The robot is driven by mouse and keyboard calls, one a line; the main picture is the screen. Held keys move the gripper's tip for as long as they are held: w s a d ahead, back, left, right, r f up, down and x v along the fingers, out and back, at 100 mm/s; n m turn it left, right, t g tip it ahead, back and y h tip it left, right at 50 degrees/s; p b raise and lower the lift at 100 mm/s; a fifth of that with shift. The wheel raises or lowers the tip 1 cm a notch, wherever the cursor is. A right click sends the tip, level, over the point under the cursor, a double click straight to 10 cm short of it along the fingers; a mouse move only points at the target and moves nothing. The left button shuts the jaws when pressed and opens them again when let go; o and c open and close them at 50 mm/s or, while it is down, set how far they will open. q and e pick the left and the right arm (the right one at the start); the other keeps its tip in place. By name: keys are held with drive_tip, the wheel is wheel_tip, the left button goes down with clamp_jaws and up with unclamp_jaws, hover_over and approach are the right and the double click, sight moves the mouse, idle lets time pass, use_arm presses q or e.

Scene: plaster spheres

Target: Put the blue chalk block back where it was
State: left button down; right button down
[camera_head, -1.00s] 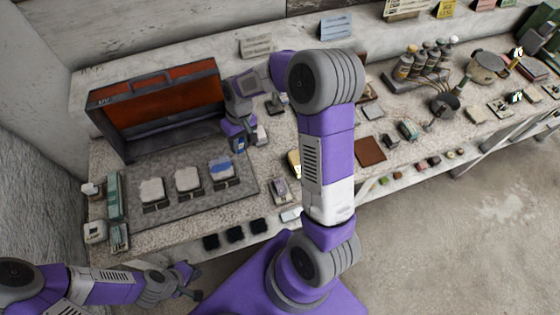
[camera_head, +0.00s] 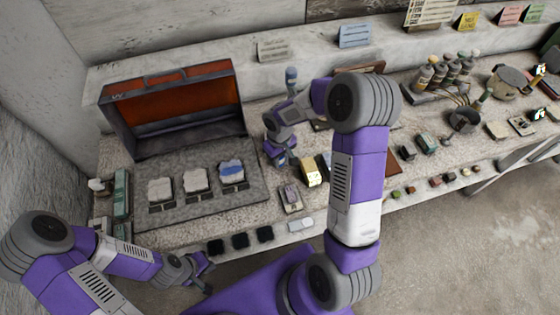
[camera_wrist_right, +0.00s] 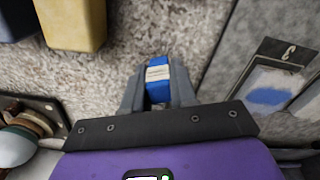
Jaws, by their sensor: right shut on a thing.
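The blue chalk block (camera_wrist_right: 158,76), with a pale band around it, is between the fingers of my right gripper (camera_wrist_right: 158,90), which is shut on it. In the head view my right gripper (camera_head: 281,156) is over the bench, just right of the grey board and left of the yellow block (camera_head: 311,172). The block's far end is hidden in the wrist view, so I cannot tell whether it touches the bench. My left gripper (camera_head: 205,274) is empty with fingers apart, in front of the bench at lower left.
The grey board (camera_head: 180,215) bears three plaster pieces, the right one (camera_head: 231,173) with a blue patch. An open orange-lined case (camera_head: 175,100) stands behind it. The yellow block (camera_wrist_right: 75,22) and a dark block (camera_wrist_right: 14,20) stand close by. Several black pads line the front edge.

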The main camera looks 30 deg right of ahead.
drive_tip(key=shift+f, duration=0.85)
drive_tip(key=c, duration=0.9)
unclamp_jaws()
drive_tip(key=shift+f, duration=0.15)
drive_tip(key=shift+r, duration=0.2)
wheel_tip(320, 180, up, 12)
drive_tip(key=shift+r+p, duration=0.1)
drive_tip(key=shift+p, duration=0.85)
